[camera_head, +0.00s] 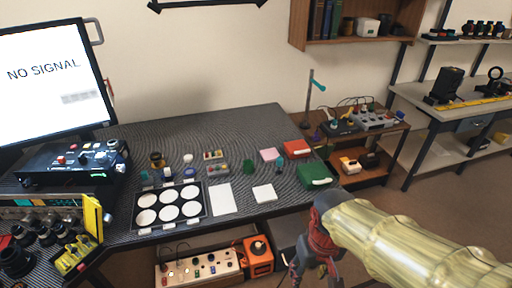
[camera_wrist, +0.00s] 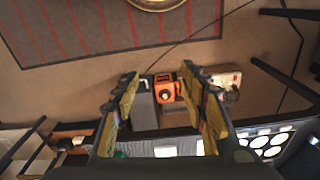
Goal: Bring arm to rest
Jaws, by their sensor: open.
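My gripper (camera_head: 316,262) hangs at the lower right of the head view, at the end of my pale yellow arm, in front of the bench's right end. In the wrist view my gripper (camera_wrist: 160,80) has its two yellowish fingers spread well apart. Nothing is held between them; the floor and an orange box (camera_wrist: 165,90) show beyond the gap. The fingertips are small and partly dark in the head view.
The dark patterned bench (camera_head: 250,130) holds a tray of white discs (camera_head: 134,222), a green case (camera_head: 314,175) and small parts. Under it stand a socket panel (camera_head: 198,268) and the orange box (camera_head: 258,256). A wooden cart (camera_head: 352,182) stands right. Open floor (camera_head: 440,215) lies at right.

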